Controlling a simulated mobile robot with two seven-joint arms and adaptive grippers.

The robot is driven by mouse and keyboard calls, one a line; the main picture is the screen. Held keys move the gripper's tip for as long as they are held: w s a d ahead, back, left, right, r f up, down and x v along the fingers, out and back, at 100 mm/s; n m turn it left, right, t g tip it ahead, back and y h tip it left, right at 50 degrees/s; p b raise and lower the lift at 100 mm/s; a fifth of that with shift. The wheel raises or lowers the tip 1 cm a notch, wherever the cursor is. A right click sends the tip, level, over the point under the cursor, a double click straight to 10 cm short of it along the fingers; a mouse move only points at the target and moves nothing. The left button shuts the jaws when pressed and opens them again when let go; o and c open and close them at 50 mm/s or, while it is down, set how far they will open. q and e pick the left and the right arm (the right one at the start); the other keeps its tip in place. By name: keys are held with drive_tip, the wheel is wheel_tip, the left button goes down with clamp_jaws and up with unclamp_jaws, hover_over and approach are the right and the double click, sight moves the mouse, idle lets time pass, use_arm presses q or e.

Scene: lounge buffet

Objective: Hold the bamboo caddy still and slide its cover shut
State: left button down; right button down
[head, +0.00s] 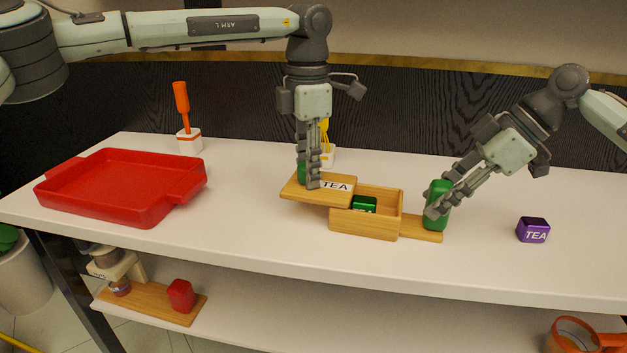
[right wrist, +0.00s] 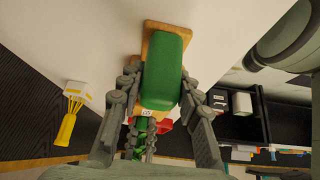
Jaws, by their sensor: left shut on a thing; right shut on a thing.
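The bamboo caddy (head: 365,223) stands on the white counter, with a green tin (head: 363,204) inside its open right part. Its wooden cover (head: 318,191), marked TEA, sits slid out to the left and overhangs the caddy's left end. My left gripper (head: 309,180) is shut on the cover's green knob (head: 301,172), which is partly hidden by the fingers. My right gripper (head: 435,208) is shut on the upright green handle (head: 440,190) at the caddy's right end. In the right wrist view the fingers flank this green handle (right wrist: 165,70).
A red tray (head: 118,190) lies at the left of the counter. An orange-handled utensil in a white holder (head: 189,139) and a yellow whisk (head: 325,132) stand behind. A purple TEA tin (head: 533,230) sits at the right. Clear counter lies in front of the caddy.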

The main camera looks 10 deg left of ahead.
sight(353, 198)
use_arm(q)
drive_tip(key=shift+s+d+f, duration=0.15)
drive_tip(key=shift+s+d, duration=0.05)
drive_tip(key=shift+d, duration=1.15)
drive_tip(key=shift+s+d+f, duration=0.15)
drive_tip(key=shift+d+f, duration=0.05)
drive_tip(key=shift+d, duration=1.2)
drive_tip(key=shift+s+d+f, duration=0.15)
drive_tip(key=shift+s+d, duration=0.05)
drive_tip(key=shift+d, duration=1.15)
use_arm(e)
drive_tip(key=shift+d+f, duration=0.1)
drive_tip(key=shift+f, duration=0.05)
use_arm(q)
drive_tip(key=c, duration=1.2)
unclamp_jaws()
drive_tip(key=shift+w+r, duration=0.15)
drive_tip(key=shift+r, duration=0.75)
use_arm(e)
drive_tip(key=shift+w, duration=0.1)
drive_tip(key=shift+f, duration=0.15)
use_arm(q)
wheel_tip(353, 198, up, 6)
drive_tip(key=shift+f, duration=0.15)
